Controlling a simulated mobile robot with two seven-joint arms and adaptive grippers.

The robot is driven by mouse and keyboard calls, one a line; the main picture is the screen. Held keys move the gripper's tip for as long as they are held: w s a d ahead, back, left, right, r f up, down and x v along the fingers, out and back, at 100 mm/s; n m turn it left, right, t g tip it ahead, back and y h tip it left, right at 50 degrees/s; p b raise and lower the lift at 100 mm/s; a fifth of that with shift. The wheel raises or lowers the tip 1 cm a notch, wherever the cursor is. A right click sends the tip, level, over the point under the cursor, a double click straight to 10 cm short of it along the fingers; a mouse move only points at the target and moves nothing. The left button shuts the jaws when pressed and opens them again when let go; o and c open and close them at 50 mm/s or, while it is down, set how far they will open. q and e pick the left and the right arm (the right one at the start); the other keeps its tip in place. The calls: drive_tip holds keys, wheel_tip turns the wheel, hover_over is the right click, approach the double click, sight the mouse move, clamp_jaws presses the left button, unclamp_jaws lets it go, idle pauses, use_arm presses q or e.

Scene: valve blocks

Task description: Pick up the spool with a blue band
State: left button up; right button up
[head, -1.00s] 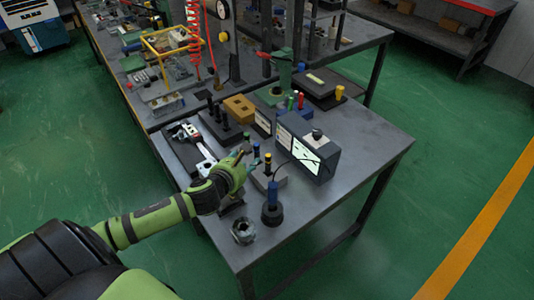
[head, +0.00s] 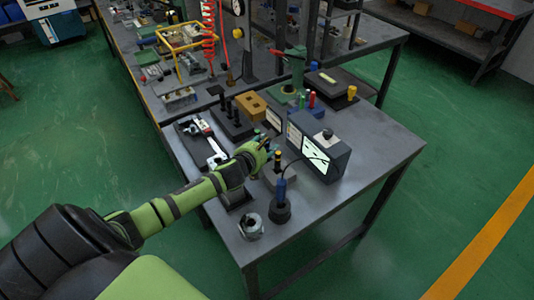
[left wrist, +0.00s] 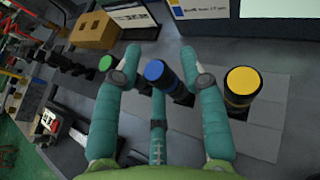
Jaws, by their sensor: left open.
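The spool with a blue band (left wrist: 158,72) stands between the spread fingers of my left gripper (left wrist: 162,78) in the left wrist view. Its blue top and dark body show, and the teal fingers are apart on either side of it. A spool with a yellow top (left wrist: 241,82) stands just right of the right finger. A green-topped spool (left wrist: 106,63) is beside the left finger. In the head view my left gripper (head: 264,153) is over the grey block on the bench and hides the blue spool. The yellow-topped spool (head: 278,155) shows beside the fingers. My right gripper is not in view.
A boxy device with a lit screen (head: 320,155) stands right behind the spools. The bench's right side (head: 375,150) is clear.

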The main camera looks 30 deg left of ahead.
use_arm(q)
drive_tip(key=shift+c, duration=1.2)
clamp_jaws()
drive_tip(key=shift+r, duration=0.1)
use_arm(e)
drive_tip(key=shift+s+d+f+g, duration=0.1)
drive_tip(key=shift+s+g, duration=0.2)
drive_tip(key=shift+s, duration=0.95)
use_arm(q)
drive_tip(key=shift+r, duration=0.1)
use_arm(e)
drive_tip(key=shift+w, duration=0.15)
